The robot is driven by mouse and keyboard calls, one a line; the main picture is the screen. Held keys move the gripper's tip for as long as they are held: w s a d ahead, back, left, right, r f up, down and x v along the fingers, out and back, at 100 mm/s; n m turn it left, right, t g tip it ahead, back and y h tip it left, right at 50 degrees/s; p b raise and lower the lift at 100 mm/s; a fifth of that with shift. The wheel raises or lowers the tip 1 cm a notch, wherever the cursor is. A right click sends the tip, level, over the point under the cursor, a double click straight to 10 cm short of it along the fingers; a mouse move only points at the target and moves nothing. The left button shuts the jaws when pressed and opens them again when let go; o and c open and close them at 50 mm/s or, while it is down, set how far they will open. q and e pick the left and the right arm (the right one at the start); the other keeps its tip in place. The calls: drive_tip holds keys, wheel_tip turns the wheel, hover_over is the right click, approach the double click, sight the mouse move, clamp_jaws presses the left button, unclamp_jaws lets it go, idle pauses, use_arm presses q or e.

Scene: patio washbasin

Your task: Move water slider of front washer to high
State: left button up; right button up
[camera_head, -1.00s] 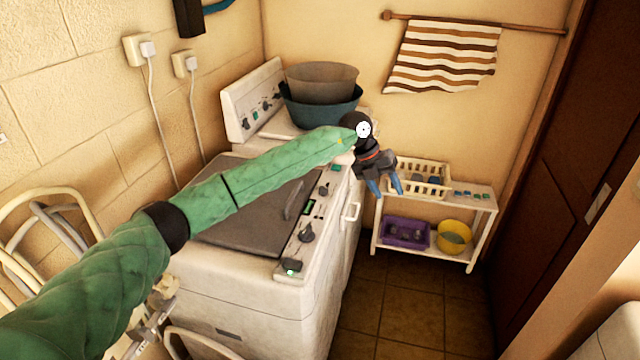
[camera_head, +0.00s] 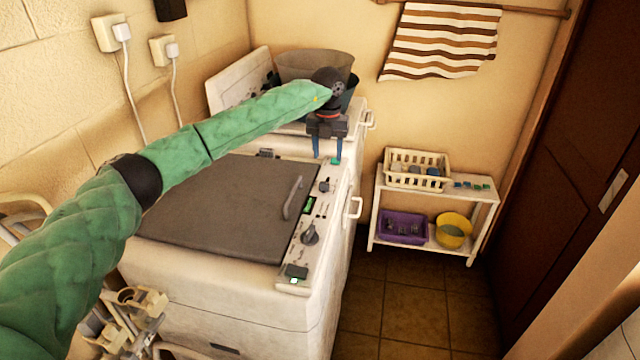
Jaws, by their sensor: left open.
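The front washer (camera_head: 235,308) is a white machine with a dark grey lid (camera_head: 215,205) that is shut. Its control panel (camera_head: 296,256) runs along the lid's right side, with dark knobs, small sliders and a green-lit display. The small sliders (camera_head: 321,208) sit near the middle of this panel; their labels and settings are too small to read. My left gripper (camera_head: 327,156) is open and empty, with blue fingertips pointing down over the far end of the panel, near a green button.
A second white machine (camera_head: 238,82) stands behind, with basins (camera_head: 313,68) on top, partly hidden by my left arm. A white shelf (camera_head: 483,205) with baskets stands at the right. The tiled floor between is clear.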

sight(324, 182)
use_arm(q)
drive_tip(key=f+b, duration=0.1)
drive_tip(key=f, duration=0.1)
drive_tip(key=w+a+f+b, duration=0.1)
drive_tip(key=shift+w+f+b, duration=0.1)
drive_tip(key=shift+f+b, duration=0.25)
use_arm(e)
drive_tip(key=w+a+r, duration=0.2)
drive_tip(key=w+r, duration=0.2)
drive_tip(key=w, duration=0.3)
use_arm(q)
drive_tip(key=shift+d+f+p, duration=0.1)
drive_tip(key=shift+f+p, duration=0.15)
drive_tip(key=shift+p, duration=0.05)
drive_tip(key=shift+f, duration=0.35)
wheel_tip(324, 182, down, 5)
drive_tip(key=p, duration=0.2)
drive_tip(key=shift+r+p, duration=0.1)
drive_tip(key=shift+p, duration=0.3)
drive_tip(key=shift+f, duration=0.85)
use_arm(e)
drive_tip(key=s+d+f, duration=0.2)
drive_tip(key=s+f, duration=0.3)
drive_tip(key=shift+d+f+t, duration=0.25)
drive_tip(key=shift+t, duration=0.05)
use_arm(q)
clamp_jaws()
use_arm(e)
drive_tip(key=shift+w+d, duration=0.1)
